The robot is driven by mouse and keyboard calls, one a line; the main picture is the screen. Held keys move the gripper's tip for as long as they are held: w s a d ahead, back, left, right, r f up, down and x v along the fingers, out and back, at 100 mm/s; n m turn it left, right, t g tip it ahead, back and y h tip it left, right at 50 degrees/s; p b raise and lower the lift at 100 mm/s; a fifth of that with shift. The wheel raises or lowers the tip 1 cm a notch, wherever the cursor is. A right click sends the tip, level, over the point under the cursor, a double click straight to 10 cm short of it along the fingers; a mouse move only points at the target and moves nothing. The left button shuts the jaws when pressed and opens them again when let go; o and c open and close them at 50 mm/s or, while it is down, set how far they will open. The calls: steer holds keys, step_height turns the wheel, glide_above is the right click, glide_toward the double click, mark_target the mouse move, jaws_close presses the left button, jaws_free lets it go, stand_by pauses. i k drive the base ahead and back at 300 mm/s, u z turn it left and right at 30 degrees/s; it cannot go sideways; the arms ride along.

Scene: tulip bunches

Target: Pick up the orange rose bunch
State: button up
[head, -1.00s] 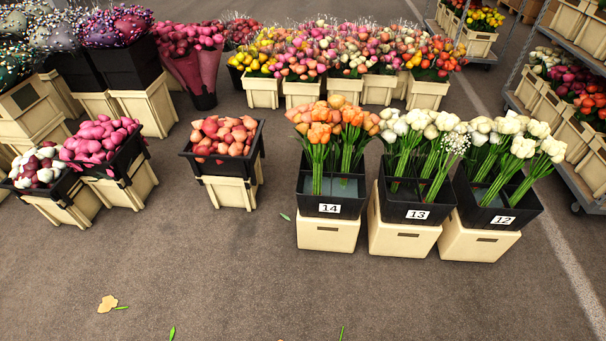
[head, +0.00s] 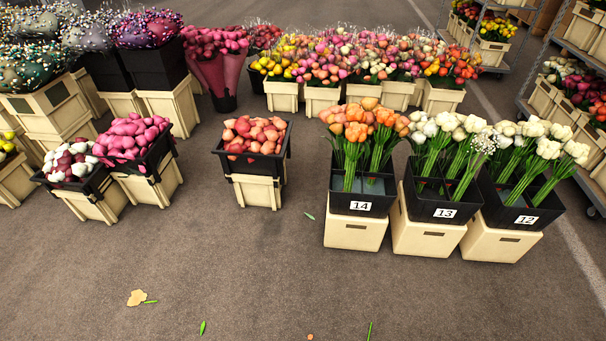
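An orange flower bunch (head: 356,133) with green stems stands upright in the left part of the black bin marked 14 (head: 359,205). The blooms look tulip- or rose-like; I cannot tell which from here. The bin sits on a cream crate (head: 354,234). My gripper is not in the head view.
Bins 13 (head: 445,212) and 12 (head: 526,219) with white flowers stand close on the right. A black bin of coral blooms (head: 254,135) stands apart on the left. The floor (head: 250,270) in front is mostly clear, with a few fallen leaves and petals.

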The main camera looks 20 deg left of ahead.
mark_target(355, 131)
steer(key=u, duration=1.1)
steer(key=i, duration=1.5)
steer(key=z, duration=0.05)
